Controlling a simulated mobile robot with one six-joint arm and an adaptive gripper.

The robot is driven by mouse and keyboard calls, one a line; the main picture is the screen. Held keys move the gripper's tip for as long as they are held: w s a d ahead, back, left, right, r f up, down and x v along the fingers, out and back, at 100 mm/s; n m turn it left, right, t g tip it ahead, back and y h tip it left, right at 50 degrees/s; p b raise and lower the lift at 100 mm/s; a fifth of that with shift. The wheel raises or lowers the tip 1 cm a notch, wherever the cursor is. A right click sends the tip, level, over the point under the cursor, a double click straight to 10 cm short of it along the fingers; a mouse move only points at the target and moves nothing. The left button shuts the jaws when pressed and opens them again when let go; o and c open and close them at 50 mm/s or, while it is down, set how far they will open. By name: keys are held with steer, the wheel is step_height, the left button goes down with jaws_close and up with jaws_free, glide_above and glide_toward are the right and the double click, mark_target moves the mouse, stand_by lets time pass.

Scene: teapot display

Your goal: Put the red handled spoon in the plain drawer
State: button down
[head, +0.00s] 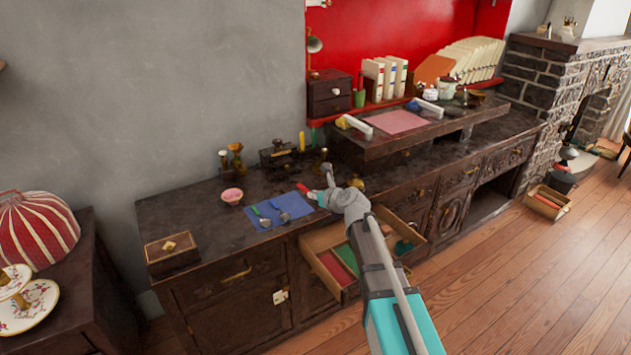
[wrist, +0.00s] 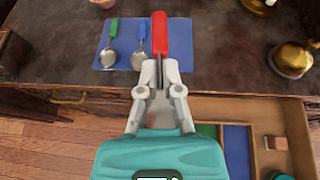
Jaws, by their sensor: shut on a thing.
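The red handled spoon (wrist: 158,35) is in my gripper (wrist: 160,75); its red handle points away from me past the fingertips, and its bowl is hidden. In the head view, the red handle (head: 314,196) shows at the end of my gripper (head: 327,190), by the counter's front edge. My gripper is shut on the spoon. An open drawer (head: 310,243) with a light wooden frame lies below and right of my gripper; it has red, green and other sections. In the wrist view, this drawer (wrist: 215,103) shows green and blue sections. I cannot tell which drawer is the plain one.
A blue mat (head: 262,234) on the counter holds a green handled spoon (wrist: 109,42) and a blue handled spoon (wrist: 140,45). A pink bowl (head: 232,196) and a wooden box (head: 171,250) stand to the left. A brass pot (wrist: 291,58) stands at the right.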

steer(key=shift+r, duration=0.15)
step_height(320, 180, up, 17)
steer(key=p, duration=1.7)
steer(key=shift+r+p, duration=0.15)
steer(key=shift+p, duration=0.15)
steer(key=shift+w+d, duration=0.1)
